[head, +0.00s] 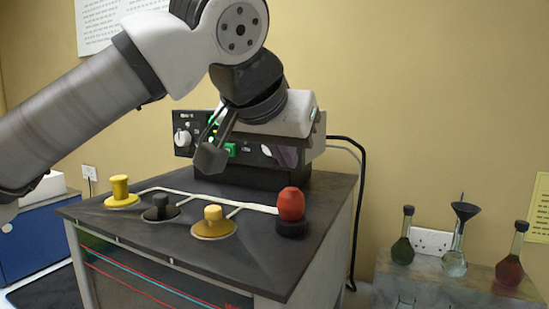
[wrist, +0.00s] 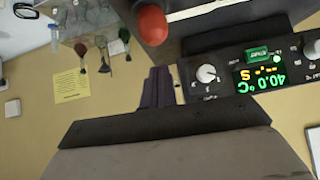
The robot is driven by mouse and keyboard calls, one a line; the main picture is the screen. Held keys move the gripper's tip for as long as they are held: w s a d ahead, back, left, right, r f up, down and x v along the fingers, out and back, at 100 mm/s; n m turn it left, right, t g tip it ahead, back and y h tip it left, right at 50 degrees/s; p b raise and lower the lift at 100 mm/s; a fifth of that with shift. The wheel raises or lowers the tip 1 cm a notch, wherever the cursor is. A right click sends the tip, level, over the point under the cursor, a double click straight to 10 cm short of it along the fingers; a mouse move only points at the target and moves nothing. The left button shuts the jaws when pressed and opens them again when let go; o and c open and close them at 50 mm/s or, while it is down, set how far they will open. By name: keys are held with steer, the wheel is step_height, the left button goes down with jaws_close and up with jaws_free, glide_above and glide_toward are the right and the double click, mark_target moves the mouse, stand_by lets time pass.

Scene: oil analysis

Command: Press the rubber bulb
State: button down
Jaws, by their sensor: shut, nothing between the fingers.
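The red rubber bulb (head: 291,204) stands upright on a black base at the right front of the dark bench top (head: 180,240). It also shows at the top middle of the wrist view (wrist: 151,25). My gripper (head: 210,158) is shut and empty. It hangs above the back part of the bench top, in front of the control box, up and to the left of the bulb and apart from it. In the wrist view the closed fingers (wrist: 158,88) point towards the bulb, with a gap between.
A yellow knob (head: 120,190), a black knob (head: 161,205) and an orange-yellow knob (head: 213,219) stand left of the bulb. The control box (head: 185,138) with a lit display (wrist: 260,78) stands behind. Glass flasks (head: 403,240) stand on a low shelf at right.

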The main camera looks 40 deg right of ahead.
steer(key=v, duration=0.8)
steer(key=shift+s+a+r, duration=0.2)
steer(key=shift+s+r, duration=0.05)
steer(key=shift+s, duration=0.1)
